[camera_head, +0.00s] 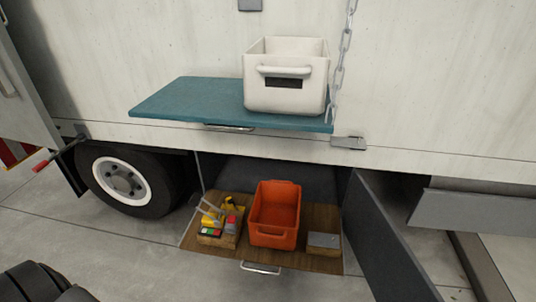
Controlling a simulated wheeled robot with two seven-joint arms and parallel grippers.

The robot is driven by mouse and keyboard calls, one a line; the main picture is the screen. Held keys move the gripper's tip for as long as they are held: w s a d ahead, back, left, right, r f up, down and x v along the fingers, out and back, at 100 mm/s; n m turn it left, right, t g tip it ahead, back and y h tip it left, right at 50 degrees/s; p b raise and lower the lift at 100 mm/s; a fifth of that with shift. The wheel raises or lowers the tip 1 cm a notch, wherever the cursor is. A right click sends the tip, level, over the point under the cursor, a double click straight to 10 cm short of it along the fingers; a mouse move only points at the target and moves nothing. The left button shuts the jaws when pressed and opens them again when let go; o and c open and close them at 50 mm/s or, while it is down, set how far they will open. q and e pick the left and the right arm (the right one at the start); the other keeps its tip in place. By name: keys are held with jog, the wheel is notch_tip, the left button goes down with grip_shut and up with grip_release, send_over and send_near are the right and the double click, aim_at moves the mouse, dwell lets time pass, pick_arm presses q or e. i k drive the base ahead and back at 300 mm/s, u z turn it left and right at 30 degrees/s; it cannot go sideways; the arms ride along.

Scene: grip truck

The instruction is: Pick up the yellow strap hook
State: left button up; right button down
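Yellow pieces (212,219) lie in a small, crowded wooden box (209,240) at the left of the pulled-out lower drawer (322,263). One of them is likely the yellow strap hook, but they are too small to tell apart. Grey bar-like parts stick up beside the yellow pieces, and red, green and grey blocks lie in front of them. Neither of my grippers shows in the head view.
An empty-looking orange bin (271,236) stands mid-drawer, right of the wooden box. A grey-topped box (323,241) is farther right. A teal shelf (180,102) with a white crate (284,98) overhangs above. An open dark door (388,235) borders the right.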

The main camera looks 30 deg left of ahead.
aim_at(229, 199)
jog(key=u, duration=1.2)
jog(key=k, duration=0.55)
jog(key=u, duration=0.45)
jog(key=i, duration=1.2)
jog(key=z, duration=0.3)
